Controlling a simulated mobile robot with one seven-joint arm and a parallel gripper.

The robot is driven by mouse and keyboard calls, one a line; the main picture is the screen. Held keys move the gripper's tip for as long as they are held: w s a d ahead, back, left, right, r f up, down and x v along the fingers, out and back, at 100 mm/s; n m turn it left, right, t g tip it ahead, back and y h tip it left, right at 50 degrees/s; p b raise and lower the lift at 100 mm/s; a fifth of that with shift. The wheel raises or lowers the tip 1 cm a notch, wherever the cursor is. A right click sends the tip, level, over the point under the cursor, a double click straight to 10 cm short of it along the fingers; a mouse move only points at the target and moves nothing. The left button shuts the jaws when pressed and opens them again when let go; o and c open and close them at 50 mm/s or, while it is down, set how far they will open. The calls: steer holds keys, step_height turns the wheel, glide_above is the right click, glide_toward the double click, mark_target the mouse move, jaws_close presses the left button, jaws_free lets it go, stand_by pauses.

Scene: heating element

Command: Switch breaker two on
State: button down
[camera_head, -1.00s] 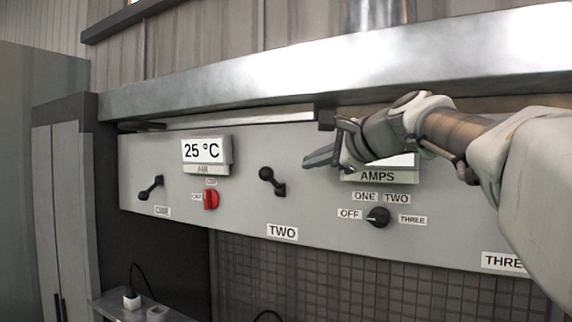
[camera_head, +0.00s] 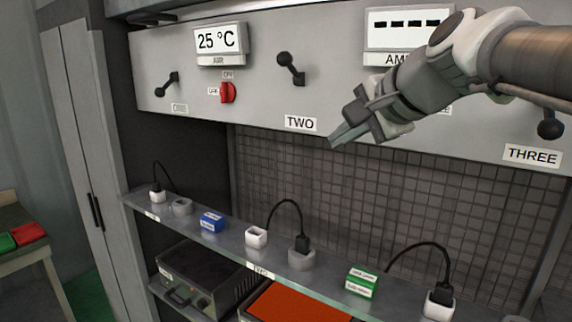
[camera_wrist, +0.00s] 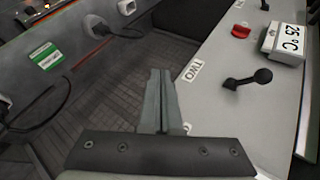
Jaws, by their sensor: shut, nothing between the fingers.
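Breaker two is a black lever with a round knob (camera_head: 290,68) on the grey wall panel, above the white TWO label (camera_head: 300,123). My gripper (camera_head: 338,140) is shut and empty, below and to the right of the lever and the TWO label, apart from the lever. The closed fingers also show in the wrist view (camera_wrist: 160,75).
A lever at left (camera_head: 167,84) and one by the THREE label (camera_head: 549,125) flank it. A red switch (camera_head: 228,92) sits under the 25 °C display (camera_head: 220,41). My arm partly covers the AMPS display (camera_head: 408,30). Below, a shelf (camera_head: 222,241) holds sockets and cables.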

steer(key=s+d+f+n+g+h+b, duration=0.2)
steer(key=s+f+n, duration=0.3)
steer(key=s+f, duration=0.5)
steer(key=s+d+f+n+g+h+b, duration=0.2)
steer(key=s+f+n, duration=0.4)
steer(key=f, duration=1.2)
steer(key=s+d+h, duration=0.1)
steer(key=s, duration=0.3)
steer(key=shift+s, duration=0.15)
